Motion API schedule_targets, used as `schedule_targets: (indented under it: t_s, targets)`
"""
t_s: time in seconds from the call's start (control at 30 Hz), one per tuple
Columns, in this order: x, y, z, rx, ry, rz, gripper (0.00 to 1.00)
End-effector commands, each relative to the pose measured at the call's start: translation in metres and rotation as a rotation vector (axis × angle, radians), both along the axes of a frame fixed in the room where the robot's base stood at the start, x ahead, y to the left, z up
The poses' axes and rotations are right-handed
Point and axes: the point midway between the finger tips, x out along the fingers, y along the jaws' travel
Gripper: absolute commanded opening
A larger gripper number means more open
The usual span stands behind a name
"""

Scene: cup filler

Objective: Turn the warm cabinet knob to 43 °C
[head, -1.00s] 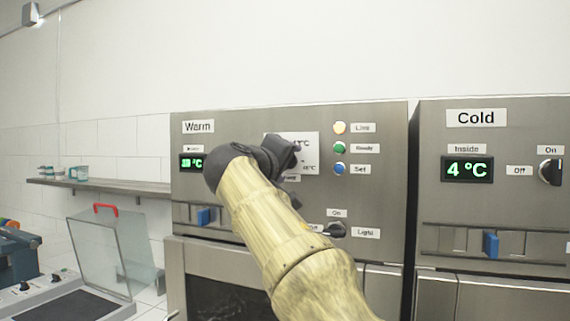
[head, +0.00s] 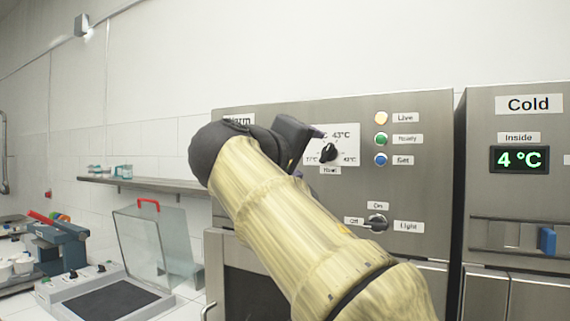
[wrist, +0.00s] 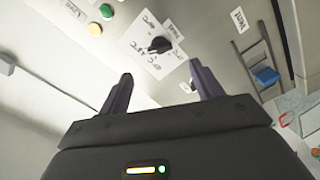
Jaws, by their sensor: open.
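The warm cabinet (head: 425,135) is a steel panel in the middle of the head view. Its black temperature knob (head: 328,153) sits on a white scale plate (head: 350,146); a 43 °C label is at the plate's upper right, and smaller labels are hard to read. I cannot tell exactly which mark the knob points to. My gripper (wrist: 161,76) is open and empty. In the wrist view the knob (wrist: 160,45) shows beyond the fingertips, between them and apart from them. My arm hides the warm display and part of the plate's left side in the head view.
A light knob (head: 377,222) is below. The cold cabinet (head: 520,185) stands at right, its display reading 4 °C. A shelf (head: 150,184) and a clear-lidded device (head: 110,298) are at left.

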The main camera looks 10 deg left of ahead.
Motion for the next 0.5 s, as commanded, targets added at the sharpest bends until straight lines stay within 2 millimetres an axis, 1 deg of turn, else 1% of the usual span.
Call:
schedule_targets:
  t_s: [0.03,0.1,0.23,0.37,0.5]
  targets:
    - [-0.01,0.005,-0.002,0.001,0.0,0.005,0.65]
    - [-0.023,0.01,-0.002,0.0,0.001,0.005,0.65]
    - [-0.045,0.018,-0.002,0.0,0.001,0.004,0.65]
    - [-0.059,0.022,-0.001,-0.001,0.0,0.002,0.65]
    - [-0.064,0.023,-0.001,0.0,0.002,0.0,0.65]
